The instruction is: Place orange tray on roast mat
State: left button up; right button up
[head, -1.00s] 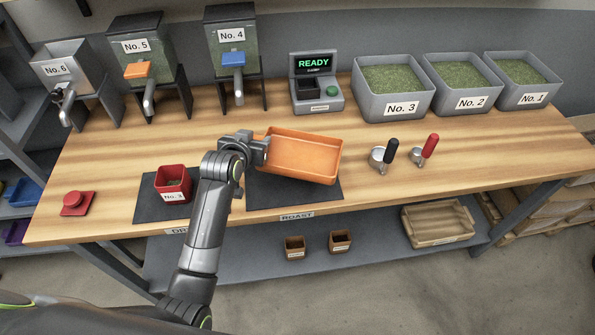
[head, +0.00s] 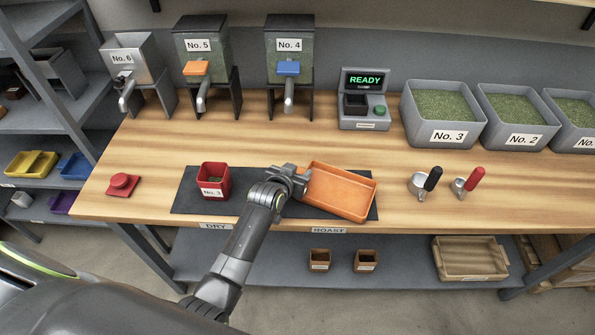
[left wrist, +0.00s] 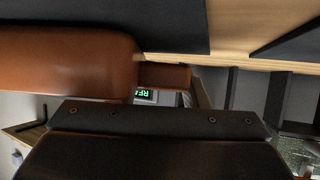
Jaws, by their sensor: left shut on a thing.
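The orange tray (head: 342,191) is a shallow rectangular tray over the dark roast mat (head: 296,211), above the ROAST label. It is turned slightly against the mat and its right side lies near the mat's right edge. Whether it touches the mat or hovers just above cannot be told. My left gripper (head: 298,182) is shut on the tray's left wall. In the left wrist view the tray (left wrist: 65,65) fills the left, with dark mat at the top. My right gripper is not in view.
A red No. 3 cup (head: 213,182) stands on the dry mat (head: 185,197), left of my gripper. Two portafilter-like scoops (head: 420,186) with black and red handles lie right of the tray. The READY machine (head: 364,105) stands behind. Bare wood lies between.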

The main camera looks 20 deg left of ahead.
pick_arm(q)
jog(key=o, duration=1.1)
jog(key=shift+f, duration=0.1)
jog(key=shift+r, duration=0.2)
jog(key=v, duration=1.2)
jog(key=shift+a, duration=0.1)
